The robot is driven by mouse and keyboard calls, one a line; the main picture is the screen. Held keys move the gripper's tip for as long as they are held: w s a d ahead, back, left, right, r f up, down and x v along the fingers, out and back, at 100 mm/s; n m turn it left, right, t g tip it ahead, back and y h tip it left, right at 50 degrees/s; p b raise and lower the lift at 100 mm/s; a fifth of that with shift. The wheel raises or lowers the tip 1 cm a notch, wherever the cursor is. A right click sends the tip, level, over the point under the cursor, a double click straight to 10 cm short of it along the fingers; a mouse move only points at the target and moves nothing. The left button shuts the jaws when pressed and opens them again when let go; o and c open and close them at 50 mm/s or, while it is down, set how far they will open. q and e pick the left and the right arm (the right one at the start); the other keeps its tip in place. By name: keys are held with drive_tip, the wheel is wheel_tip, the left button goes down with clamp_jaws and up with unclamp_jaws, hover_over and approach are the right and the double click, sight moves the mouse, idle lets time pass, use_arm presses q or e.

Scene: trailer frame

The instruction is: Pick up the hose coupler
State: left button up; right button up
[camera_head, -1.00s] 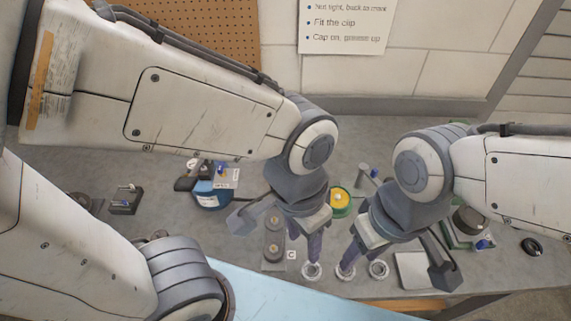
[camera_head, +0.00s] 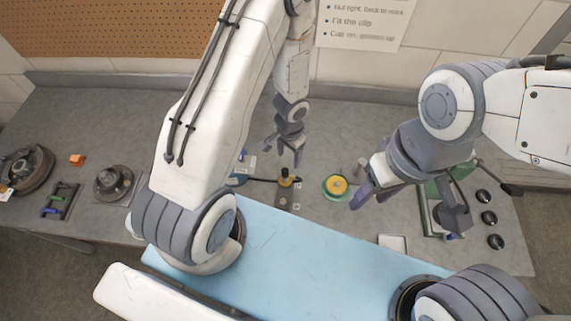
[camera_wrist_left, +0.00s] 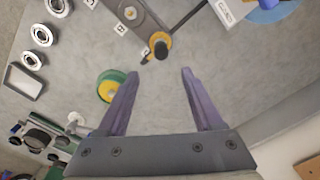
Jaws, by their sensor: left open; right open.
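A black and yellow piece, which looks like the hose coupler (camera_head: 286,179), stands on a grey plate (camera_head: 284,203) with a dark hose running left from it. In the left wrist view the coupler (camera_wrist_left: 159,48) is beyond my fingertips, roughly between their lines. My left gripper (camera_head: 288,157) is open and empty, above and behind the coupler; its spread fingers (camera_wrist_left: 155,85) show in the wrist view. My right gripper (camera_head: 371,194) is open and empty, right of the green and yellow round piece (camera_head: 336,186).
A green tray (camera_head: 434,213) and several black rings (camera_head: 487,218) are at the right. A flanged hub (camera_head: 113,181) and a drum (camera_head: 26,170) are at the left. A light blue panel (camera_head: 300,250) crosses the front. Pale rings (camera_wrist_left: 43,35) show in the wrist view.

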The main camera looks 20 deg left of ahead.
sight(286, 175)
use_arm(q)
drive_tip(key=shift+s+a+f, duration=0.2)
drive_tip(key=shift+f, duration=0.45)
wheel_tip(286, 175, down, 5)
drive_tip(key=b, duration=0.5)
wheel_tip(286, 175, down, 5)
drive_tip(key=b, duration=0.6)
drive_tip(key=shift+s+a+f, duration=0.1)
drive_tip(key=shift+s+a, duration=0.05)
clamp_jaws()
